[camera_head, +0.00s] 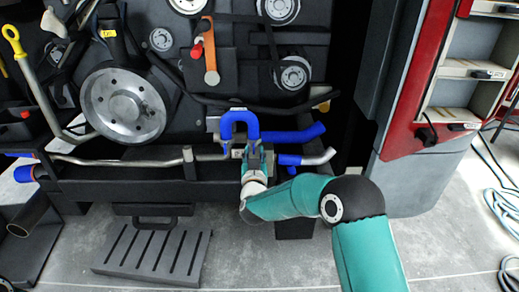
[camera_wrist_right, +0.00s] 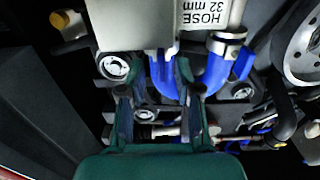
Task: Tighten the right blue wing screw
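My right gripper (camera_head: 254,152) is at the lower edge of the coach's engine bay, just below a blue U-shaped hose (camera_head: 239,120). In the right wrist view my right gripper (camera_wrist_right: 154,88) has its two dark fingers apart, with a visible gap between them. A blue part (camera_wrist_right: 163,76) shows beyond the gap, close to the right-hand finger; I cannot tell whether they touch. A metal fitting (camera_wrist_right: 158,131) lies further down between the fingers. I cannot make out the right blue wing screw for certain; the gripper and wrist hide much of that area. My left gripper is not in view.
A blue hose end with a metal pipe (camera_head: 308,158) sticks out right of the gripper. A long metal pipe (camera_head: 115,161) runs left along the dark ledge. A large pulley (camera_head: 124,105) is above it. A slotted grey step (camera_head: 155,254) stands below on open floor.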

